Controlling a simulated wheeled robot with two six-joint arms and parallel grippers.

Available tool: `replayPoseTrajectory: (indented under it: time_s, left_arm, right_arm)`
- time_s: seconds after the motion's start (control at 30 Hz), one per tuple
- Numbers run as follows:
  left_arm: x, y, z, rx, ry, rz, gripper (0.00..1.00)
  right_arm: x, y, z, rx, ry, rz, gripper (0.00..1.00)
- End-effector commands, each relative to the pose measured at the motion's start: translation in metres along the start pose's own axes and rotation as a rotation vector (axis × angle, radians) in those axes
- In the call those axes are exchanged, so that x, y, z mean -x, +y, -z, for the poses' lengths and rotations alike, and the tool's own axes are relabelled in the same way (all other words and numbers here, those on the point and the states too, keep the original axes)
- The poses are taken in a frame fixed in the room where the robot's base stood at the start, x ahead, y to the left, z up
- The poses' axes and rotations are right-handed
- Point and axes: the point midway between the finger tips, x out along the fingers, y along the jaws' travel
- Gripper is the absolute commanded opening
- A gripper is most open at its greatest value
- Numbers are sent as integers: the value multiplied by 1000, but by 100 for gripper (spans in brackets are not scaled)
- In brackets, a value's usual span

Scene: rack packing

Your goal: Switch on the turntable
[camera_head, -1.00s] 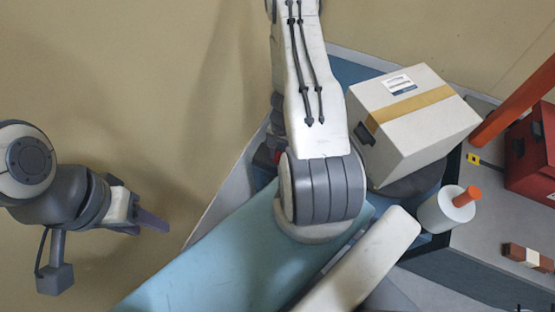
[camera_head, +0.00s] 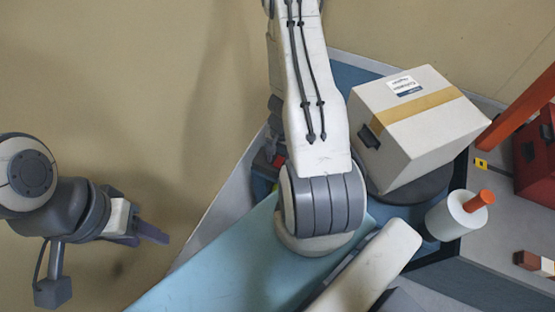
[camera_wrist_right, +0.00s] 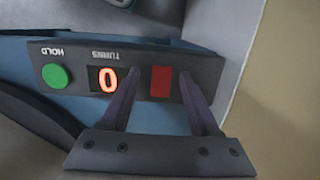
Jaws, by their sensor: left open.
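The dark round turntable (camera_head: 432,187) shows under a white carton (camera_head: 415,125) with a tan tape strip, at the right in the head view. In the right wrist view, a dark control panel (camera_wrist_right: 140,71) carries a green HOLD button (camera_wrist_right: 56,76), a TURNS display (camera_wrist_right: 108,80) reading 0, and a red square (camera_wrist_right: 161,82). My right gripper (camera_wrist_right: 160,98) is open, its two fingers apart on either side of the red square; I cannot tell whether they touch the panel. Its jaws are hidden in the head view. My left gripper (camera_head: 150,232) is open and empty at the left.
A white roll (camera_head: 452,217) with an orange core stands beside the turntable. An orange post (camera_head: 520,112), a red case (camera_head: 534,165) and a small brown-and-white item (camera_head: 535,262) are at the far right. My right arm blocks the middle.

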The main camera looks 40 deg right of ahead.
Motion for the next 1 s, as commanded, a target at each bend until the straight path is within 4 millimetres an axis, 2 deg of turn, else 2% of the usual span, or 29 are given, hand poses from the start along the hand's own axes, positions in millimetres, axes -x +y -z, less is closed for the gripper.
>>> replayPoseTrajectory:
  time_s: [0.13, 0.27, 0.5, 0.7, 0.83, 1.0]
  left_arm:
    - [2, 0, 0, 0, 0, 0, 50]
    - [14, 1, 1, 0, 0, 0, 50]
    - [50, 4, 3, 0, 0, 0, 50]
    - [72, 5, 4, 0, 0, 0, 50]
    - [78, 6, 4, 0, 0, 0, 50]
    - [79, 6, 4, 0, 0, 0, 50]
  right_arm:
    - [2, 0, -1, 0, -1, 0, 62]
    - [15, 0, -1, 1, -1, 1, 62]
    - [57, 1, -1, 0, -1, 1, 62]
    - [88, 1, -1, 0, 0, 0, 62]
    - [100, 1, -1, 0, 0, 1, 62]
    - [105, 2, -1, 0, 0, 0, 62]
